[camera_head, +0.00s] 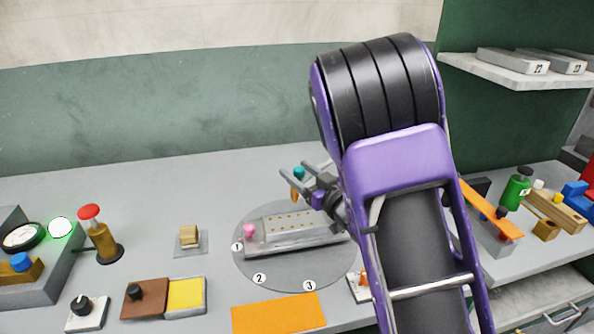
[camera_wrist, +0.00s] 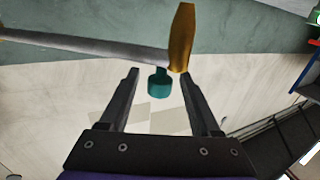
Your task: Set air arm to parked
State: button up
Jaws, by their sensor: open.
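The air arm appears to be the grey bar (camera_wrist: 90,46) in the wrist view. It has a gold end piece (camera_wrist: 181,38) and a teal knob (camera_wrist: 159,84). In the head view, the teal knob (camera_head: 299,172) and the gold piece (camera_head: 295,191) show above the round plate, but the bar is hard to make out there. My gripper (camera_head: 292,169) is open, with its two fingers apart. In the wrist view, the teal knob appears between the fingers of my gripper (camera_wrist: 158,71). I cannot tell whether they touch it.
A round grey plate (camera_head: 262,277) with numbered marks carries a perforated block (camera_head: 290,226) and a pink knob (camera_head: 249,231). A red-topped plunger (camera_head: 89,212) and a lit white button (camera_head: 61,227) stand left. An orange pad (camera_head: 278,314) lies in front. My arm hides the bench's centre right.

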grip_shut()
dwell(1.4)
